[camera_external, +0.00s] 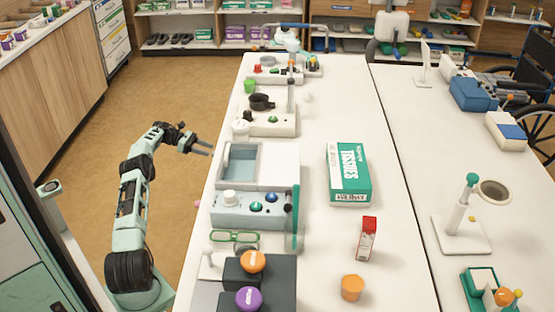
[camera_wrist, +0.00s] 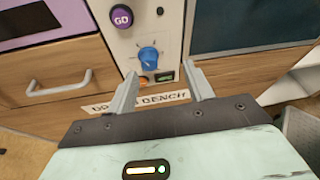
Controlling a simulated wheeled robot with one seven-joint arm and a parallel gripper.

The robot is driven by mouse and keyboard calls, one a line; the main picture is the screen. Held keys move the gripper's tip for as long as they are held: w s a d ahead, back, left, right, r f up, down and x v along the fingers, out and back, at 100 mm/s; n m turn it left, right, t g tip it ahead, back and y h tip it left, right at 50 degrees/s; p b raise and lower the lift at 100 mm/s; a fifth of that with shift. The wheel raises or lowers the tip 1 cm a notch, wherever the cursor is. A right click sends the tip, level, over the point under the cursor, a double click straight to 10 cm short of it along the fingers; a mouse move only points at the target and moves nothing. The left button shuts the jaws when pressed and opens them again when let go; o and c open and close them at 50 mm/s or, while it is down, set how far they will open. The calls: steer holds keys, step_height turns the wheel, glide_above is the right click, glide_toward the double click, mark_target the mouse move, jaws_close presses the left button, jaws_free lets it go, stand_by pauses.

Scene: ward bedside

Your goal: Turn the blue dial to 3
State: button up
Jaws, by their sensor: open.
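The blue dial (camera_wrist: 148,57) is on a pale upright panel in the wrist view, below a purple GO button (camera_wrist: 121,17). Small marks surround it, but its setting is too small to read. My gripper (camera_wrist: 162,72) is open and empty. Its two fingers point toward the panel, with the dial beyond and between the tips, slightly nearer the left one. They look apart from it. In the external view my gripper (camera_external: 208,148) is at the left side of the long white table, and this panel is hidden.
Below the dial are an orange light (camera_wrist: 143,80) and a small green display (camera_wrist: 165,77). A drawer with a handle (camera_wrist: 58,84) is at the left of the panel. The white table (camera_external: 310,240) holds a teal knobbed device (camera_external: 229,211) and a tissue box (camera_external: 349,172).

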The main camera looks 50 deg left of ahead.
steer(key=s+a+f+n+t+h+b, duration=0.1)
steer(key=s+a+f+n+t+b, duration=0.25)
steer(key=s+a+f, duration=0.3)
steer(key=x, duration=1.7)
steer(key=shift+w+a+r+m, duration=0.3)
steer(key=shift+w+r, duration=0.2)
steer(key=shift+r, duration=0.3)
steer(key=shift+t, duration=0.25)
steer(key=c, duration=1)
